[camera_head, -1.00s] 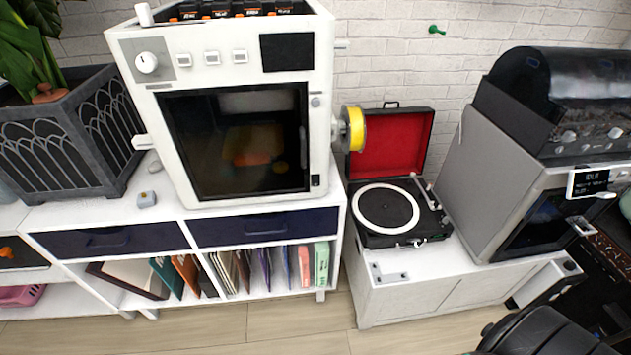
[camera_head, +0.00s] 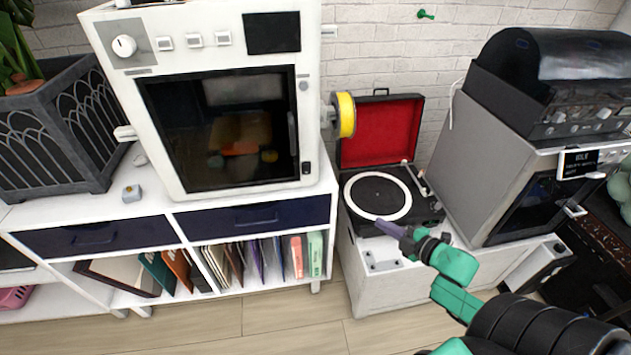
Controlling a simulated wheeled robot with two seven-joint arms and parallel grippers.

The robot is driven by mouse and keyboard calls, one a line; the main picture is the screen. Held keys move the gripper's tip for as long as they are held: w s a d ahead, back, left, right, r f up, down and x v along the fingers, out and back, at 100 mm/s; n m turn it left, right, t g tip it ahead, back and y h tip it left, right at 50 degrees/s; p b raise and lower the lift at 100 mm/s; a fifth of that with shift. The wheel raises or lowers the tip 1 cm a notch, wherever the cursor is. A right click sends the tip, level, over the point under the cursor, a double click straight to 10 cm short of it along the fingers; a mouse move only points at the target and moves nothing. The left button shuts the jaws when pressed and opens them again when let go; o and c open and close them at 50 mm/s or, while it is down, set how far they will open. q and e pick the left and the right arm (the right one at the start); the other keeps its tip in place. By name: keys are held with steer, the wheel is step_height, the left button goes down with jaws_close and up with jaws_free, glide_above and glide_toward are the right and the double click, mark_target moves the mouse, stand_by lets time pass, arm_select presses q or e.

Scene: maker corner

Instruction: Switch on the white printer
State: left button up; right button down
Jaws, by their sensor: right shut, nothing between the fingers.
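The white printer (camera_head: 215,60) stands on the white shelf unit at the left middle. Its display (camera_head: 272,32) is dark. A knob (camera_head: 124,46) and three small buttons (camera_head: 194,40) sit left of the display. Its dark glass door fills most of the front. A small black switch (camera_head: 306,168) sits at the lower right of its front. My right gripper (camera_head: 381,226) is shut and empty, pointing left in front of the record player, right of the printer and apart from it. My left gripper is out of view.
A yellow filament spool (camera_head: 345,114) sticks out from the printer's right side. A record player (camera_head: 377,198) with an open red lid and a grey machine (camera_head: 445,165) with a lit text display stand to the right. A planter (camera_head: 60,135) stands left.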

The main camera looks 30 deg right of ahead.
mark_target(316, 181)
steer(key=w+a+r+n+y, duration=0.2)
steer(key=a+r+n+y, duration=0.3)
steer(key=a+r, duration=0.5)
step_height(316, 181, up, 2)
steer(key=shift+r+n+t+y, duration=0.1)
steer(key=shift+n+t+y, duration=0.3)
steer(key=shift+n, duration=0.4)
steer(key=shift+w, duration=0.15)
steer(key=d+x, duration=0.1)
steer(key=x, duration=0.3)
steer(key=w+b+x, duration=0.1)
steer(key=x, duration=0.3)
steer(key=d+b+x, duration=0.1)
steer(key=x, duration=0.3)
steer(key=shift+w+d+f, duration=0.15)
steer(key=shift+w+f, duration=0.1)
steer(key=shift+w, duration=0.25)
